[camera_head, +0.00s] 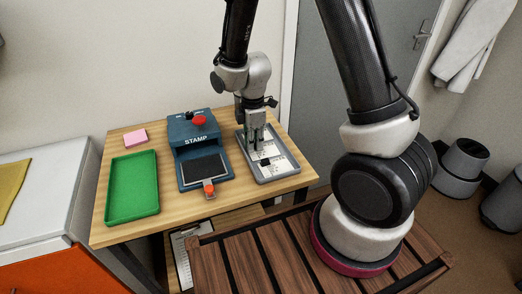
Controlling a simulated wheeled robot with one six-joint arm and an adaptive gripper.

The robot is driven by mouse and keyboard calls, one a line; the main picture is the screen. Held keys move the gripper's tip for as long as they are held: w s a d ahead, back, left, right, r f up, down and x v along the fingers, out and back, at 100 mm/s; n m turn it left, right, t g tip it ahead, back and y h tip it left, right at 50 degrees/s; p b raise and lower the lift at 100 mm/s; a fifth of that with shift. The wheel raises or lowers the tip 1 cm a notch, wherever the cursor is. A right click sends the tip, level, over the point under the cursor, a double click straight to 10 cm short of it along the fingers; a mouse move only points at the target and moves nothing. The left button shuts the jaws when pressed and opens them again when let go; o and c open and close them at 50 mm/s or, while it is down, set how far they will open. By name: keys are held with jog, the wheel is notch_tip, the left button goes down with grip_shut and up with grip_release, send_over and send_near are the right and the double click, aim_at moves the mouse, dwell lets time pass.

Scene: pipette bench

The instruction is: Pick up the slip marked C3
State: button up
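White paper slips (271,151) lie in a grey tray (276,177) at the right side of the wooden table. Their markings are too small to read, so I cannot tell which one is C3. My gripper (257,148) points down over the tray, at or just above the slips. Its fingers hide part of the slips. I cannot tell whether the fingers are open or shut, or whether they touch paper. A small dark patch (265,162) shows on the slips by the fingertips.
A blue stamp device (196,140) with a red knob, a black pad and an orange-red piece in front stands left of the tray. A green tray (132,187) and a pink pad (135,137) are further left. Bare wood lies between them.

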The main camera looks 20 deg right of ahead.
grip_shut()
